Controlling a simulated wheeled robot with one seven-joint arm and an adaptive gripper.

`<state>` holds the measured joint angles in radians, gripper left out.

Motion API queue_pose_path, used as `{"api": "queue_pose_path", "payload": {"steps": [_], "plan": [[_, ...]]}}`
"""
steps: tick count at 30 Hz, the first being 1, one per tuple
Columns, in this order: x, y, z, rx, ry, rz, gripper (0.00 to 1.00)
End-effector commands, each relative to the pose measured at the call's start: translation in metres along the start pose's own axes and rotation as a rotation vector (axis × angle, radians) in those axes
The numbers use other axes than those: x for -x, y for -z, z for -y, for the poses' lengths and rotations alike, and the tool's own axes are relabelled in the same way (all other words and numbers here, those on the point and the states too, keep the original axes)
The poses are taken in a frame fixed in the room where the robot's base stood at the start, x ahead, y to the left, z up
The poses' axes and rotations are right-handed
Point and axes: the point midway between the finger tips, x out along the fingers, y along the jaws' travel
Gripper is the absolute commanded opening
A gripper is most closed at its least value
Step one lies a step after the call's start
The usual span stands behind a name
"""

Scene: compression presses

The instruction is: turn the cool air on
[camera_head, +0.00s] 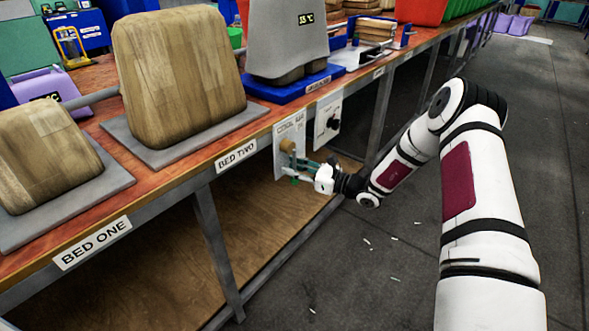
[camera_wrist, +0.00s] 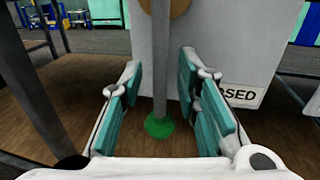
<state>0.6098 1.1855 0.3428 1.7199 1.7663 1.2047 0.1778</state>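The cool air panel (camera_head: 288,130) is a pale plate on the bench front, with a round brown pivot (camera_head: 287,145). In the wrist view its lever (camera_wrist: 160,60) is a grey metal rod hanging straight down from the brown pivot (camera_wrist: 178,6) to a green end (camera_wrist: 160,126). The green end also shows in the head view (camera_head: 294,181).
A second white panel with a black knob (camera_head: 333,123) is just right of the cool air panel. A table leg (camera_wrist: 32,90) stands left in the wrist view. The floor beside the bench is open.

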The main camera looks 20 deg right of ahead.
Motion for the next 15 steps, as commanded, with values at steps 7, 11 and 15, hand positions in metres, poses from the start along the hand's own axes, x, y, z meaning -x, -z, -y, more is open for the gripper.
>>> {"api": "queue_pose_path", "payload": {"steps": [7,11,15], "plan": [[0.0003,0.0001,0.0000,0.000,0.000,0.000,0.00],[0.0003,0.0002,-0.0001,0.000,0.000,0.000,0.00],[0.0004,0.0002,0.0002,0.005,0.000,-0.001,0.00]]}}
